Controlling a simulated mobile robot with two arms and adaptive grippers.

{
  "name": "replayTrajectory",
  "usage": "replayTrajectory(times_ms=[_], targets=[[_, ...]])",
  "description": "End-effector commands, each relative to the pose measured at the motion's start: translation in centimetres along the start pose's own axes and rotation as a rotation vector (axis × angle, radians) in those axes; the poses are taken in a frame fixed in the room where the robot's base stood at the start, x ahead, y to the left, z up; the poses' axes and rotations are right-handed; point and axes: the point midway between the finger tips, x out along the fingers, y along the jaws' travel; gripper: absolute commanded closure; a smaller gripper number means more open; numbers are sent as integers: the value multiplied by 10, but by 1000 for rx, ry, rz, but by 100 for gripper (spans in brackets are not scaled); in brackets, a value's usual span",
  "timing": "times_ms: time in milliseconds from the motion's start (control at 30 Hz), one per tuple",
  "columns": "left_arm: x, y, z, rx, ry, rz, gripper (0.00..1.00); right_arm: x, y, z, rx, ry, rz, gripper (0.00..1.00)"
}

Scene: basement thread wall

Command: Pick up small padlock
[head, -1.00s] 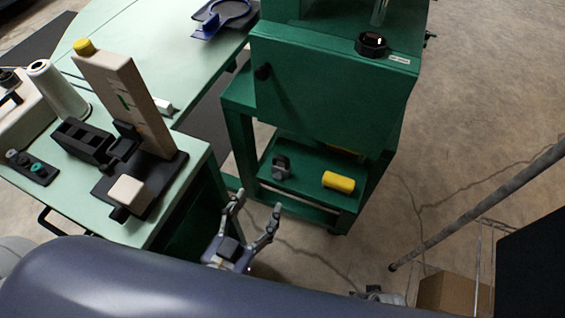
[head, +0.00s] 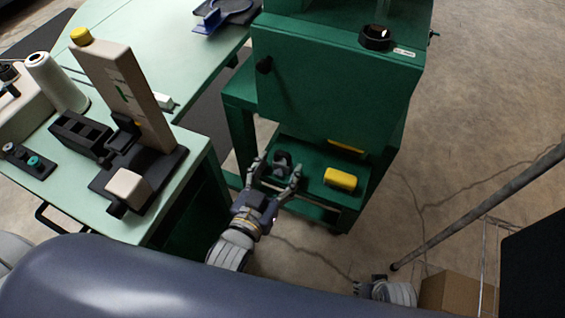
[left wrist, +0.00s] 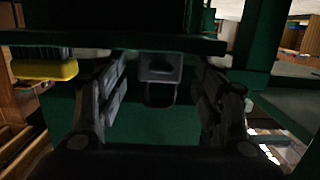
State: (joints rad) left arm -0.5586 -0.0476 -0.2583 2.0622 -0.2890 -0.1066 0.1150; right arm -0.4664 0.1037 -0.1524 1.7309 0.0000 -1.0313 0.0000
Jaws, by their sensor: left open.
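The small dark padlock (head: 283,159) lies on the lower shelf of the green stand (head: 318,190). In the left wrist view the padlock (left wrist: 160,72) shows dimly between my fingers. My left gripper (head: 275,169) is open, with one finger to each side of the padlock at the shelf's front. I see no clear contact, and the padlock is not gripped.
A yellow brush-like object (head: 340,179) lies right of the padlock on the same shelf. The green cabinet body (head: 335,85) overhangs the shelf. A pale green table (head: 65,205) with a beige device (head: 125,95) stands left. A cardboard box (head: 455,295) sits lower right.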

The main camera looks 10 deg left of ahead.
Motion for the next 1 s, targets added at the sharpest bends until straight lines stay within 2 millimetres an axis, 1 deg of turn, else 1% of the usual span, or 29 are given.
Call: replayTrajectory(times_ms=[233,267,300,467,800,1000], targets=[[2,0,0,0,-1,0,38,-1,0,0,0,-2,0,60],[2,0,0,0,-1,0,43,-1,0,0,0,-2,0,60],[2,0,0,0,-1,0,52,-1,0,0,0,-2,0,60],[2,0,0,0,-1,0,88,-1,0,0,0,-2,0,60],[1,0,-1,0,1,0,89,-1,0,0,0,-1,0,60],[0,0,-9,0,1,0,89,1,0,1,0,4,0,60]])
